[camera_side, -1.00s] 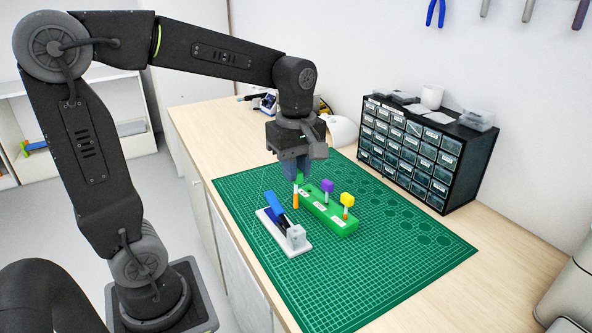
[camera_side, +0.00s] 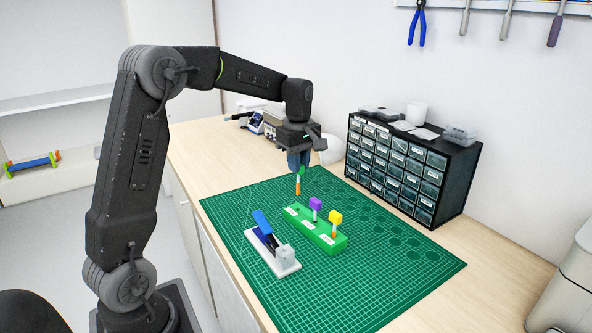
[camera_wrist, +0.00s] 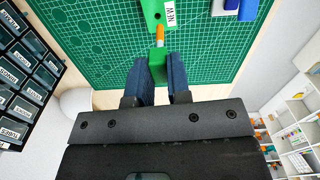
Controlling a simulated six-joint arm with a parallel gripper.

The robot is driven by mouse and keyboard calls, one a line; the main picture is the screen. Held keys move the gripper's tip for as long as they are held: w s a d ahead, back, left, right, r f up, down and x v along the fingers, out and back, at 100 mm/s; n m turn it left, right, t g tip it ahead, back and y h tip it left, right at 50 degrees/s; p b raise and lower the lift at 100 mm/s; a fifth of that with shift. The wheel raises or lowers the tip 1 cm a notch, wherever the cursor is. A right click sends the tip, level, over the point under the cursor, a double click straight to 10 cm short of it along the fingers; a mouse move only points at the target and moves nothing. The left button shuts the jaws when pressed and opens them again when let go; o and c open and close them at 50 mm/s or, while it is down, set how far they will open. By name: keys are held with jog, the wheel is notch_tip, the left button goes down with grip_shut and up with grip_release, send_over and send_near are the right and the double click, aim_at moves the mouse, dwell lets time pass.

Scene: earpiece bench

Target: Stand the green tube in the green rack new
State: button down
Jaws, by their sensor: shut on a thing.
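The green rack (camera_side: 322,237) lies on the cutting mat, with a purple-capped tube (camera_side: 315,204) and a yellow-capped tube (camera_side: 335,220) standing in it. My gripper (camera_side: 298,168) is shut on the green tube (camera_side: 298,185), which hangs upright above the rack's far-left end. In the wrist view its green cap (camera_wrist: 157,68) is between my fingers (camera_wrist: 161,84), and its orange lower part (camera_wrist: 159,38) points at the rack (camera_wrist: 147,12). An open hole shows there beside the label "NEW". The tube's tip appears clear of the rack.
A white-based stand with a blue lever (camera_side: 285,263) is left of the rack on the green mat (camera_side: 385,265). A black drawer cabinet (camera_side: 410,165) stands behind at the right. A soldering device (camera_side: 255,122) is at the back. The mat's right side is clear.

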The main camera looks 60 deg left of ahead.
aim_at(298, 186)
jog(key=shift+w+a+f, duration=0.25)
jog(key=shift+a, duration=0.25)
jog(key=shift+f, duration=2.2)
jog(key=shift+f, duration=1.4)
jog(key=c, duration=1)
grip_release()
